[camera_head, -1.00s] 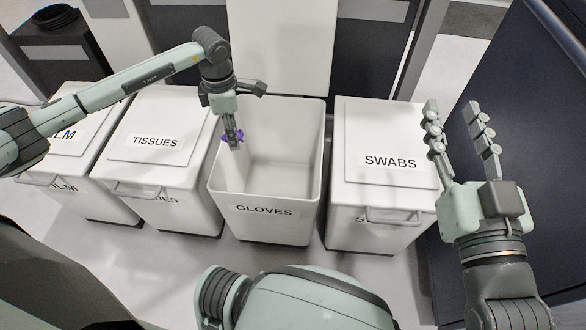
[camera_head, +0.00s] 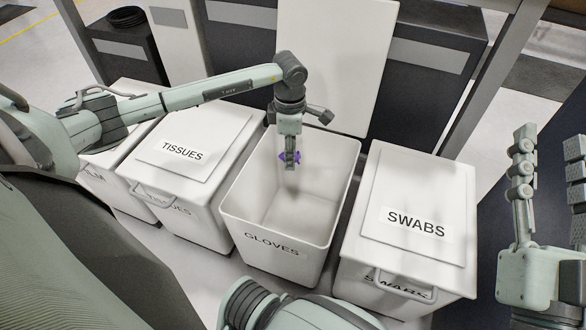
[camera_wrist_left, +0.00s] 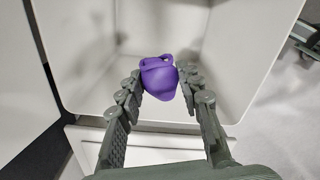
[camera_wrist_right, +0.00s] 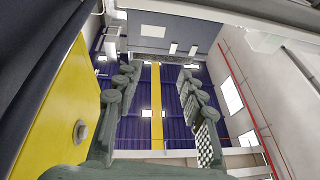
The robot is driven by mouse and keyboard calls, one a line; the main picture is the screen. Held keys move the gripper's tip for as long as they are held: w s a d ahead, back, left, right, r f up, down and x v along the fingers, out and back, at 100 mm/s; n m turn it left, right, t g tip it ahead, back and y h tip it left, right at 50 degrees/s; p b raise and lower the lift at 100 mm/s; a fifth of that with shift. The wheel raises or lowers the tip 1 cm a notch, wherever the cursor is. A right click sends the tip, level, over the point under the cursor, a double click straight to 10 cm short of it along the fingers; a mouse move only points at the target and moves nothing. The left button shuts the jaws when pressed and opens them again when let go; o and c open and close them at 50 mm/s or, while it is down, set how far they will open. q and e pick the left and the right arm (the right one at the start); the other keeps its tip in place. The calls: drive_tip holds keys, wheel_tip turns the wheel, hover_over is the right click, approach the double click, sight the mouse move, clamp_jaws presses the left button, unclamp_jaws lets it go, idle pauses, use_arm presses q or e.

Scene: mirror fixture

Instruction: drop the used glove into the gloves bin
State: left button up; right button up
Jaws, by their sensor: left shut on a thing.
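The used glove (camera_wrist_left: 160,78) is a crumpled purple thing between the fingers of my left gripper (camera_wrist_left: 158,92). In the head view the glove (camera_head: 283,157) shows on both sides of my left gripper (camera_head: 291,164). That gripper is shut on the glove and points down over the open top of the gloves bin (camera_head: 270,245). The bin is white, marked GLOVES, with its lid (camera_head: 335,60) raised behind. It looks empty where I see inside. My right gripper (camera_head: 548,150) is at the right edge, fingers apart, and empty in the right wrist view (camera_wrist_right: 157,90).
A closed white TISSUES bin (camera_head: 195,140) stands left of the gloves bin, with another closed bin beyond it. A closed SWABS bin (camera_head: 415,220) stands to the right. A dark surface (camera_head: 490,215) lies at the far right, under my right gripper.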

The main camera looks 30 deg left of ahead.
use_arm(q)
wheel_tip(320, 180, down, 3)
drive_tip(key=shift+f+b, duration=0.2)
drive_tip(key=shift+b, duration=0.85)
drive_tip(key=shift+f, duration=0.35)
use_arm(e)
wheel_tip(320, 180, up, 5)
drive_tip(key=s+d+t, duration=0.2)
drive_tip(key=s+t, duration=0.1)
drive_tip(key=t, duration=0.1)
drive_tip(key=shift+t+y, duration=0.4)
use_arm(q)
drive_tip(key=o, duration=0.8)
wheel_tip(320, 180, up, 12)
drive_tip(key=shift+r, duration=0.1)
